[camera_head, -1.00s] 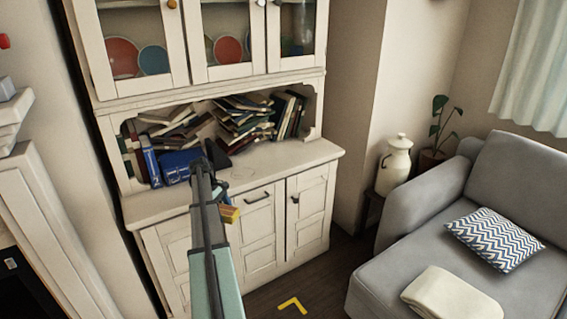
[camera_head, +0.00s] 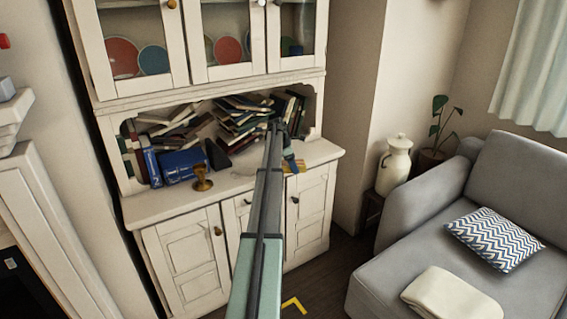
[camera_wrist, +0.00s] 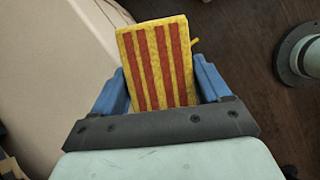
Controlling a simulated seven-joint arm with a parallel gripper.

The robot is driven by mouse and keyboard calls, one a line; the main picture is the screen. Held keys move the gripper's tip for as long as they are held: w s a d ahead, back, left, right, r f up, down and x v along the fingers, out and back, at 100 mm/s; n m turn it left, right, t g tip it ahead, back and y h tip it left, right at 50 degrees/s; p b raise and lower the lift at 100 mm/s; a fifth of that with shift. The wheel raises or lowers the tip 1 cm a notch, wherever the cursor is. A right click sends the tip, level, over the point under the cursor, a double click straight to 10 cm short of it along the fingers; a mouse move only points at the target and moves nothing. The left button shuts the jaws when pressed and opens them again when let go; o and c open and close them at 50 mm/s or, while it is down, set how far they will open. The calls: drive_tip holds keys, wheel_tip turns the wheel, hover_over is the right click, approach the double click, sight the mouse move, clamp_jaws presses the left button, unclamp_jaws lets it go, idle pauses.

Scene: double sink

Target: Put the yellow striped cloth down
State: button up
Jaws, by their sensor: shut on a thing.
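The yellow striped cloth (camera_wrist: 158,65) shows in the wrist view as a flat yellow piece with red stripes. My gripper (camera_wrist: 160,78) is shut on it, with a blue finger at each side. In the head view my gripper (camera_head: 288,160) is at the right part of the cabinet's countertop. A small yellow bit of the cloth (camera_head: 297,167) shows beside it there, mostly hidden by the gripper. The wrist view shows the cloth over the edge between a pale surface and the dark floor. I cannot tell whether it touches the counter.
The white cabinet's countertop (camera_head: 150,205) holds a gold-brown stemmed object (camera_head: 202,179). Books (camera_head: 240,120) fill the shelf behind. The counter's front left is bare. At the right stand a cream jug (camera_head: 396,165) and a grey sofa (camera_head: 500,190).

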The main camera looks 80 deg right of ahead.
drive_tip(key=w+d+r+n+h, duration=0.2)
drive_tip(key=w+d+r+n, duration=0.35)
drive_tip(key=d+r, duration=0.4)
drive_tip(key=shift+t, duration=0.5)
drive_tip(key=shift+w+d+f, duration=0.2)
drive_tip(key=shift+f, duration=1.75)
drive_tip(key=shift+w+d+f, duration=0.15)
drive_tip(key=shift+d+f, duration=0.1)
drive_tip(key=shift+f, duration=1.65)
drive_tip(key=shift+w+d+f, duration=0.2)
drive_tip(key=shift+f, duration=1.75)
drive_tip(key=shift+f, duration=0.15)
drive_tip(key=o, duration=0.9)
drive_tip(key=v, duration=1.2)
drive_tip(key=shift+r, duration=0.25)
drive_tip(key=shift+d, duration=0.1)
